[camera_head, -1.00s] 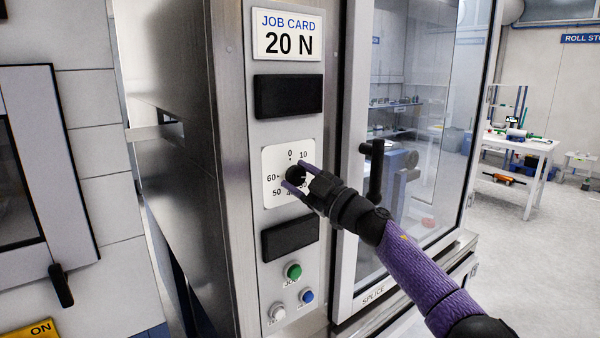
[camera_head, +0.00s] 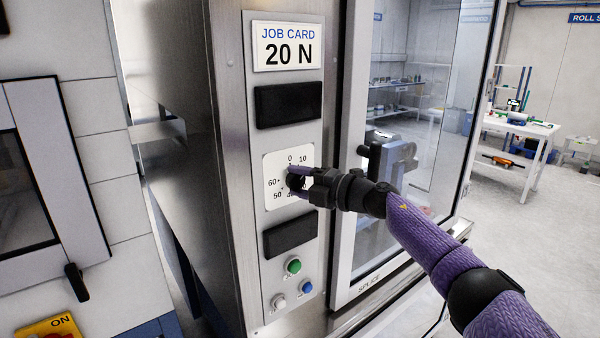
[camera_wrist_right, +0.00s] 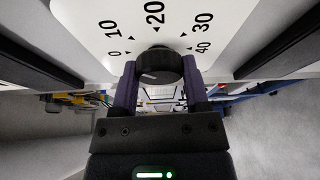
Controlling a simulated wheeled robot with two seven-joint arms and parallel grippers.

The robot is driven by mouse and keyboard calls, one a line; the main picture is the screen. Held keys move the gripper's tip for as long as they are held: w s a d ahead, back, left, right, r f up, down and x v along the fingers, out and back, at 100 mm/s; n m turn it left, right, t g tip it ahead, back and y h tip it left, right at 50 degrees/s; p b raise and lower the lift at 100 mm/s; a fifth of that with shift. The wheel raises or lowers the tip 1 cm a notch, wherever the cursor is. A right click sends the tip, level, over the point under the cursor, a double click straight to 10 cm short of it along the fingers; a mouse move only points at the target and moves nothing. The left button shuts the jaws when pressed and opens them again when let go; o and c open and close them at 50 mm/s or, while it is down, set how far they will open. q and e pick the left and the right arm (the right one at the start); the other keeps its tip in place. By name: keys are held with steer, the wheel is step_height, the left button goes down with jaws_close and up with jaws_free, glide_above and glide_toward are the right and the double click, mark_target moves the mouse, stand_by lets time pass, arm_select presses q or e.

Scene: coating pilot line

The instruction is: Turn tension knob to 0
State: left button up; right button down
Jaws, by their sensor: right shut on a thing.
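The right wrist view shows the knob (camera_wrist_right: 160,62) between the two fingers of the gripper (camera_wrist_right: 160,68), with 0, 10, 20, 30 and 40 visible on the plate. Which number the knob points to cannot be told. The gripper hides part of the dial's lower right in the head view. My left gripper is not in view.
A job card (camera_head: 287,46) reading 20 N is above a dark panel (camera_head: 288,104). Another dark panel (camera_head: 290,235) and green (camera_head: 293,266), blue (camera_head: 305,287) and white (camera_head: 278,301) buttons are below. A glass door with a black handle (camera_head: 375,170) stands to the right.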

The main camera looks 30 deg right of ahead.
steer(key=n+p, duration=0.2)
steer(key=n+g+h+p, duration=0.1)
steer(key=n+p, duration=0.1)
steer(key=shift+r+n+h, duration=0.2)
steer(key=shift+n+h, duration=0.1)
steer(key=n+h+p, duration=0.1)
steer(key=n+p, duration=0.1)
steer(key=p, duration=0.1)
steer(key=shift+f+g, duration=0.1)
steer(key=shift+g, duration=0.3)
steer(key=shift+f+n+h+p, duration=0.1)
steer(key=shift+n+h+p, duration=0.3)
steer(key=shift+p, duration=0.1)
steer(key=shift+a, duration=0.1)
steer(key=shift+c, duration=0.4)
jaws_free()
